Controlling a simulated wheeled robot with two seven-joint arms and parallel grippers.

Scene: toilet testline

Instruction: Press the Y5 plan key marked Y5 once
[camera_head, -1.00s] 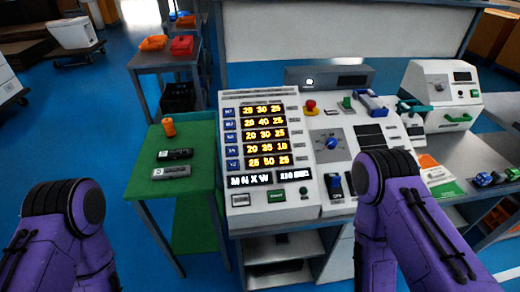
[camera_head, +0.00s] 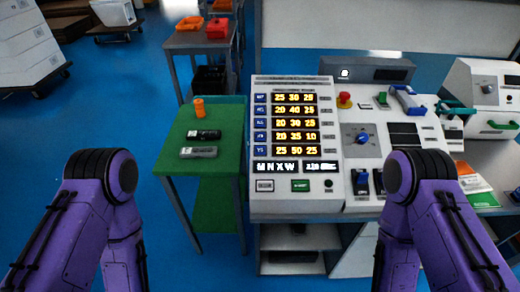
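The white control panel (camera_head: 334,204) stands ahead, a little right of centre. Its left part has a column of blue plan keys beside rows of lit yellow numbers. The lowest blue key, which reads as Y5 (camera_head: 261,150), sits beside the row "25 50 25" (camera_head: 295,151). Below it are a text display (camera_head: 276,167) and a green button (camera_head: 300,186).
A green side table (camera_head: 172,160) left of the panel holds an orange cylinder (camera_head: 199,107), a black device (camera_head: 203,135) and a grey device (camera_head: 198,152). A red mushroom button (camera_head: 345,99) and a blue rotary knob (camera_head: 361,138) are on the panel's right part. Blue floor lies open at left.

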